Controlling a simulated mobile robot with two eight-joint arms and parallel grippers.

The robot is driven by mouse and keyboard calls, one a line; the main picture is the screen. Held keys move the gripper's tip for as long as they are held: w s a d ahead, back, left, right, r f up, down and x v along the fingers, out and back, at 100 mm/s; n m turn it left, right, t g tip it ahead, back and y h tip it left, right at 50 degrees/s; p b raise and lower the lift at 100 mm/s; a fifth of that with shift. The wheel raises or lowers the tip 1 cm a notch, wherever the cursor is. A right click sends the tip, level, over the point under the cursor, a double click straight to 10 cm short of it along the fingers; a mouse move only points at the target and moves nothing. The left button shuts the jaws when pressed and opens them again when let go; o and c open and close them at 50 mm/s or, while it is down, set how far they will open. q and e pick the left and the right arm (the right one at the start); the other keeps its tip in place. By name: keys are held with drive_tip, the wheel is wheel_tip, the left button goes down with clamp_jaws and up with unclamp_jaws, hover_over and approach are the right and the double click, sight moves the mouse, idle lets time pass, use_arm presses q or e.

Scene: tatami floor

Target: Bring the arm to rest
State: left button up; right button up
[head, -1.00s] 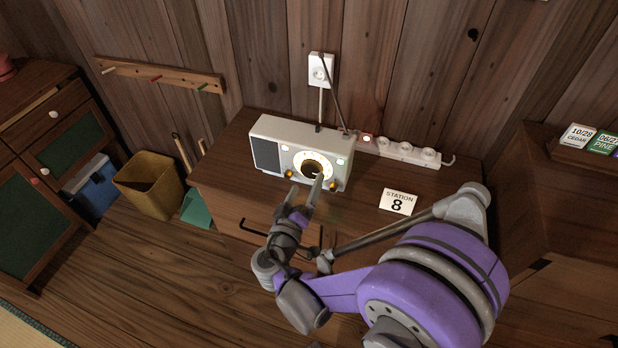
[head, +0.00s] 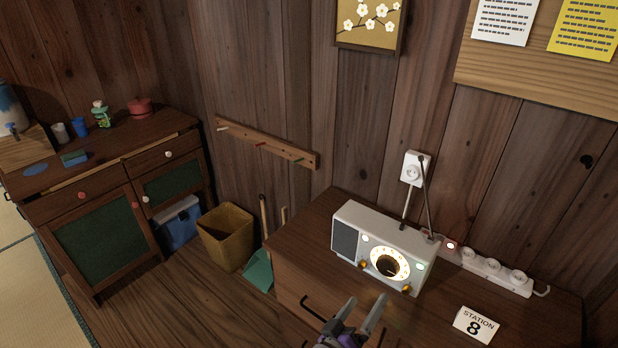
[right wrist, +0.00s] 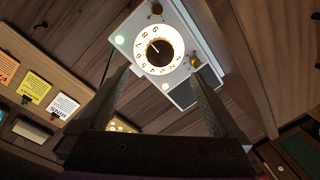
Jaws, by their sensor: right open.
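My right gripper (head: 363,316) shows at the bottom of the head view, in front of the radio and apart from it. Its two fingers are spread with nothing between them. In the right wrist view the open fingers (right wrist: 165,100) point toward the radio (right wrist: 180,88). The white radio (head: 347,241) stands on the wooden cabinet with its round dial (head: 389,265) lit and its antenna up. The dial also shows lit in the right wrist view (right wrist: 172,36). My left gripper is in neither view.
A station card (head: 475,325) marked 8 stands right of the radio. A power strip (head: 482,266) lies behind it, a red light lit. A peg rail (head: 266,143) is on the wall. A yellow bin (head: 226,240) and blue box (head: 180,224) stand on the floor at left, by another cabinet (head: 95,240).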

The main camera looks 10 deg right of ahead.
drive_tip(key=s+d+f+g+y, duration=0.4)
drive_tip(key=s+d+f+g, duration=0.1)
drive_tip(key=s+f, duration=0.1)
drive_tip(key=s+a+g+y, duration=0.2)
drive_tip(key=s+a+y, duration=0.5)
drive_tip(key=s+y, duration=0.15)
use_arm(q)
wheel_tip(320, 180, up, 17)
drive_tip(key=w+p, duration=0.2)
drive_tip(key=p, duration=1.3)
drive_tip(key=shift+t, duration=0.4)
use_arm(e)
wheel_tip(320, 180, up, 17)
drive_tip(key=w, duration=0.1)
drive_tip(key=shift+a+f+t, duration=0.15)
drive_tip(key=shift+a+t, duration=0.15)
drive_tip(key=shift+t, duration=0.1)
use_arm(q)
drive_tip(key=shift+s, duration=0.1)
